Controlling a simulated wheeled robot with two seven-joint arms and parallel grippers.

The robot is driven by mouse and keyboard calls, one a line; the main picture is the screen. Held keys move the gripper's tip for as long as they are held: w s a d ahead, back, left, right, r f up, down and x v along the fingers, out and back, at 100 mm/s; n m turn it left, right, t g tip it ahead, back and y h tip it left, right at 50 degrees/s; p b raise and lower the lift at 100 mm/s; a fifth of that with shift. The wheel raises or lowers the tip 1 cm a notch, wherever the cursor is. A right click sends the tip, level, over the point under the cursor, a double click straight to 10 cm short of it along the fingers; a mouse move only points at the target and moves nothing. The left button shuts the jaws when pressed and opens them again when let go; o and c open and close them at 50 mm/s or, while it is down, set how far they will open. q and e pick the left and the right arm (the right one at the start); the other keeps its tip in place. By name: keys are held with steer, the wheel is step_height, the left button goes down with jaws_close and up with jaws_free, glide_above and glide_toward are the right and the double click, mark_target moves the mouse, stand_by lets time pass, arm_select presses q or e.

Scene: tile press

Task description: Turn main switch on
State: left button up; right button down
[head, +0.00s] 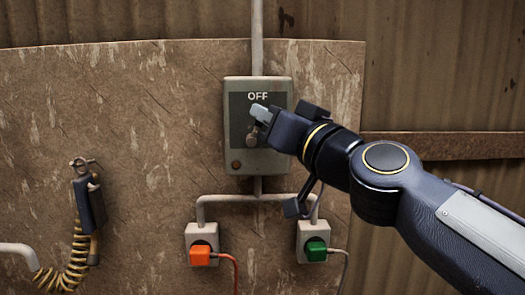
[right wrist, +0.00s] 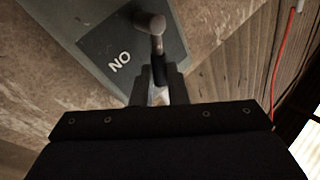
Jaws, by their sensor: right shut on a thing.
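The main switch is a grey box (head: 234,158) on the wall panel, with a dark plate marked OFF at its top. In the right wrist view the plate (right wrist: 119,40) shows letters reading NO, which look like an upside-down ON. A lever with a metal end (right wrist: 150,22) and a dark shaft stands out over the plate. My right gripper (head: 262,117) is at the middle of the box, coming from the right. In the right wrist view its fingers (right wrist: 158,92) are shut on the lever. The gripper hides part of the lever and plate in the head view. My left gripper is out of view.
Below the box are two sockets with an orange plug (head: 200,255) and a green plug (head: 316,250), each with a cable. A dark device (head: 88,205) with a coiled yellow cord hangs at the left. Conduits run above and below the box.

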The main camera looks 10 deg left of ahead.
steer(key=shift+w+d+f+m+t+h+b, duration=0.1)
steer(key=shift+d+f+m+t+h+b, duration=0.5)
steer(key=shift+m+t+h+b, duration=2.1)
steer(key=shift+w+d+f+m+t+h+b, duration=0.15)
steer(key=shift+f+m+t+b, duration=1.3)
steer(key=shift+m, duration=2.7)
steer(key=shift+w+d+f+m+t+h+b, duration=0.1)
steer(key=shift+d+f+m+t+h+b, duration=0.7)
steer(key=shift+m+b, duration=2.35)
steer(key=shift+a+r+m+t+h+p, duration=0.3)
steer(key=shift+a+m+h, duration=0.2)
steer(key=shift+h, duration=0.25)
steer(key=c, duration=1.7)
jaws_free()
steer(key=shift+f, duration=0.1)
